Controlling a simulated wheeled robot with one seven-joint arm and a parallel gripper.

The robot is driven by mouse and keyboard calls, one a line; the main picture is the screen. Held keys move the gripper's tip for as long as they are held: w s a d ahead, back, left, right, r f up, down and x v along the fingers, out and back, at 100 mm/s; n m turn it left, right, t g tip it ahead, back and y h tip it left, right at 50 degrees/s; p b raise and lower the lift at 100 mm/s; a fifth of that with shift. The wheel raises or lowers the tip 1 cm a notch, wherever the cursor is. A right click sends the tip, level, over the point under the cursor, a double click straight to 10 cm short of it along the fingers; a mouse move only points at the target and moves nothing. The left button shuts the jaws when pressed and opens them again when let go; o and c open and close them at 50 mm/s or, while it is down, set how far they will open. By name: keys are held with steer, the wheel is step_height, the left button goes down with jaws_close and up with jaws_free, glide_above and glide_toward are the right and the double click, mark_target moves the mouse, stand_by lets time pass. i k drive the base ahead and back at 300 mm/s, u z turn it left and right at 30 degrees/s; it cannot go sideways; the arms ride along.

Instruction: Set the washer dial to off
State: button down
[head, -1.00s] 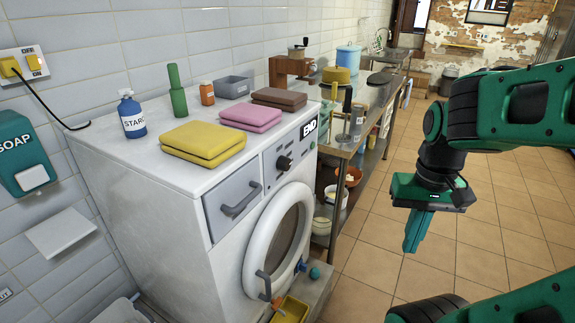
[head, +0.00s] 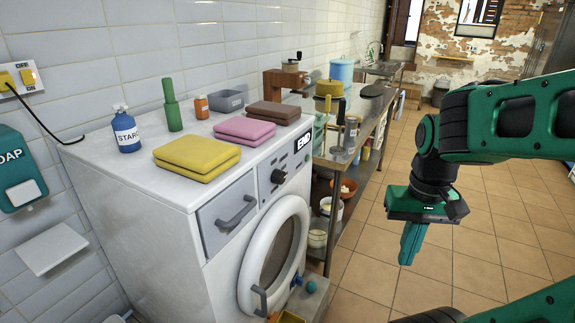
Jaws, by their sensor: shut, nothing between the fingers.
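The washer (head: 178,222) is a white front-loader standing against the tiled wall on the left. Its dial (head: 278,177) is a dark knob on the grey front panel, right of the drawer handle. A small display (head: 304,141) on the same panel reads "END". The dial's markings are too small to read. The round door (head: 272,258) sits below the panel and looks closed. My gripper (head: 408,262) is shut and empty, pointing down over the tiled floor, well to the right of the washer and apart from the dial.
Folded yellow (head: 197,160), pink and brown cloths, a starch bottle (head: 126,132) and several small items lie on the washer top. A metal table (head: 345,152) with cluttered shelves stands beyond the washer. Small things lie by its foot. The floor around my gripper is clear.

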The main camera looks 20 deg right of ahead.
mark_target(278, 177)
steer(key=u, duration=0.05)
steer(key=k, duration=0.5)
steer(key=u, duration=1.65)
steer(key=i, duration=0.8)
steer(key=z, duration=1.7)
